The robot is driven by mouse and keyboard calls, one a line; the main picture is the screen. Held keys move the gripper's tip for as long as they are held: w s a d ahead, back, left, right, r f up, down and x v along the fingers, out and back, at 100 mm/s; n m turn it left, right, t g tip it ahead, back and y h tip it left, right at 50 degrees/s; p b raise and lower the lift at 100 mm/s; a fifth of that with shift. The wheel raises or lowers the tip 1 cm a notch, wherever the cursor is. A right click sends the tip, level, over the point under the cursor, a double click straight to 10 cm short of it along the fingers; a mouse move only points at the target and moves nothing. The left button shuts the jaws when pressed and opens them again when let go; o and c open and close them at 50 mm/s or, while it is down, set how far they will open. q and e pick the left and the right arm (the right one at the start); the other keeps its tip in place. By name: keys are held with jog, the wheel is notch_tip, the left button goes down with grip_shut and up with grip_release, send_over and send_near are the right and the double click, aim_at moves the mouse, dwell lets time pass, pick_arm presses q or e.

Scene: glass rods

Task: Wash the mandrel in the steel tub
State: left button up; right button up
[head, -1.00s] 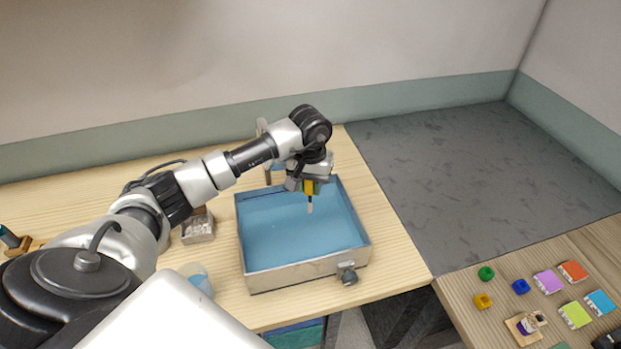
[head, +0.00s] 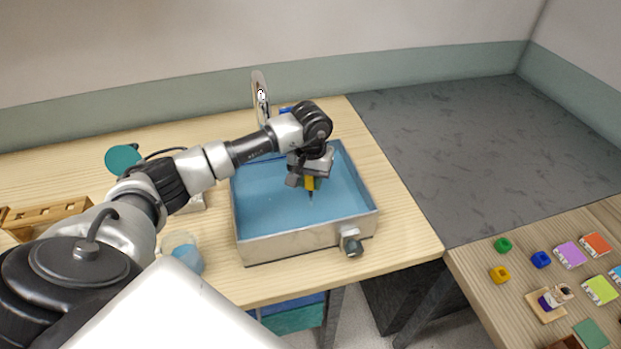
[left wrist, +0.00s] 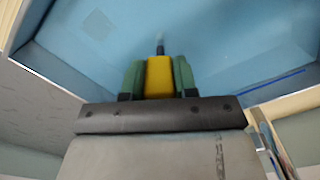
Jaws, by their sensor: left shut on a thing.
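The steel tub (head: 300,246) stands on the wooden table and holds blue water (head: 262,215). My left gripper (head: 308,183) is over the tub, pointing down, shut on the yellow handle of the mandrel (head: 310,184). In the left wrist view, the yellow handle (left wrist: 160,77) sits between the green fingers of the gripper (left wrist: 159,80). The mandrel's thin dark rod points down, and its far end looks pale blue against the water, so it seems to be under the surface. How deep it is, I cannot tell. My right gripper is not in view.
A tap-like fitting (head: 351,243) sticks out of the tub's front wall. A glass of blue liquid (head: 183,255) stands left of the tub. A wooden rack (head: 48,213) lies far left. The grey surface (head: 470,150) at right is clear.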

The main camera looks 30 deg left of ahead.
pick_arm(q)
jog(key=shift+f, duration=0.35)
jog(key=shift+s+a, duration=0.1)
jog(key=shift+s+a, duration=1.55)
jog(key=shift+s, duration=0.3)
jog(key=shift+w+d+b, duration=1.3)
jog(key=shift+w+d, duration=0.35)
jog(key=shift+w, duration=0.3)
jog(key=shift+s+a, duration=1.65)
jog(key=shift+s, duration=0.3)
jog(key=shift+w+d+b, duration=1.05)
jog(key=shift+w+d, duration=0.6)
jog(key=shift+w, duration=0.3)
jog(key=shift+r+p, duration=2.9)
jog(key=shift+r, duration=2.65)
jog(key=shift+r, duration=0.1)
